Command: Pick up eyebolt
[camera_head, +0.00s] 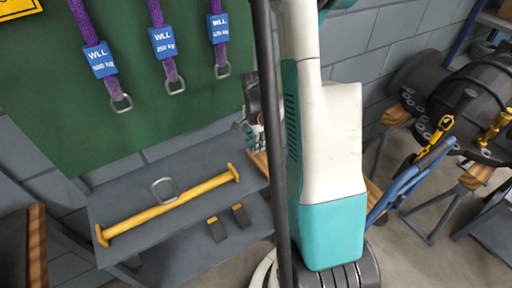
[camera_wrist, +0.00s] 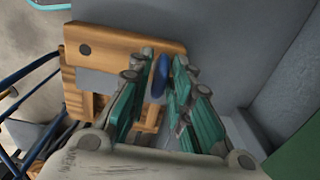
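A blue rounded part (camera_wrist: 161,76), seen nearly edge-on, stands at the wooden rack in the wrist view. It may be the eyebolt's ring; its shank is not visible. My gripper (camera_wrist: 164,66) has its teal fingers on either side of the blue part. The gaps between fingers and part are very small, and I cannot tell whether they touch. In the head view my gripper (camera_head: 251,110) is partly hidden behind my arm, and no eyebolt can be made out there.
The wooden rack (camera_wrist: 88,50) has a dark hole. A grey bench (camera_head: 185,222) carries a yellow lifting beam (camera_head: 165,208). Purple slings with blue tags (camera_head: 163,42) hang on a green board (camera_head: 60,125). A dark casing (camera_head: 470,100) rests on wooden blocks at right.

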